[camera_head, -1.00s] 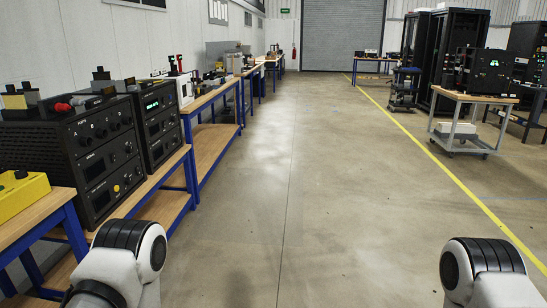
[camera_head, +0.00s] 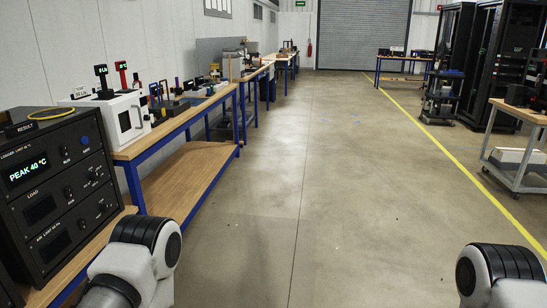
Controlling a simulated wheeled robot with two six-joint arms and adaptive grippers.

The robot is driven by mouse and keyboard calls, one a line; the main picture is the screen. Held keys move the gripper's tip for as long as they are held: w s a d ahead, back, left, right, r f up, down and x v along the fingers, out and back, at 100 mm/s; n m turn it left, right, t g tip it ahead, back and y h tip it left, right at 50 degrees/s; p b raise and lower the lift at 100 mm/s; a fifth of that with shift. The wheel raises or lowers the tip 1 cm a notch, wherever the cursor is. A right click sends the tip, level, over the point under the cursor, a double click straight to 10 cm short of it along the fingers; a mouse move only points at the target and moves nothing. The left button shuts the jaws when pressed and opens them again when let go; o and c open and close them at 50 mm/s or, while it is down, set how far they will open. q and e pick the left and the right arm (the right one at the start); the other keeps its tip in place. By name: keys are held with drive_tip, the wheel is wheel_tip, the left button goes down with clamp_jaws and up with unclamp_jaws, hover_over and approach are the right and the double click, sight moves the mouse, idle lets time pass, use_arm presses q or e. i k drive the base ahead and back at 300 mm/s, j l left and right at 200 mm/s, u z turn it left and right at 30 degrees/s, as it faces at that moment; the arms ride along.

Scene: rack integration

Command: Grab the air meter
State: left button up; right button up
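No object is clearly readable as the air meter. A small black upright device with a green display (camera_head: 101,70) and a red upright device (camera_head: 121,72) stand at the white box (camera_head: 118,118) on the left bench. Either could be a meter; I cannot tell. The black test unit (camera_head: 45,212) reads "PEAK 40 °C" and stands at the near left. Only my arm links show at the bottom left and bottom right; both grippers are out of view.
A wooden bench (camera_head: 192,177) with blue legs runs along the left wall. Several small tools stand on it. Black server racks (camera_head: 453,45) and a grey cart (camera_head: 514,174) stand on the right. The concrete floor (camera_head: 285,150) between is clear.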

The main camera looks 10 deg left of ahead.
sight(100, 70)
drive_tip(key=i+u, duration=0.4)
drive_tip(key=i, duration=0.15)
drive_tip(key=i+l+u, duration=0.25)
drive_tip(key=i+u, duration=0.15)
drive_tip(key=i+l+u, duration=0.45)
drive_tip(key=i, duration=0.15)
drive_tip(key=i+j, duration=0.05)
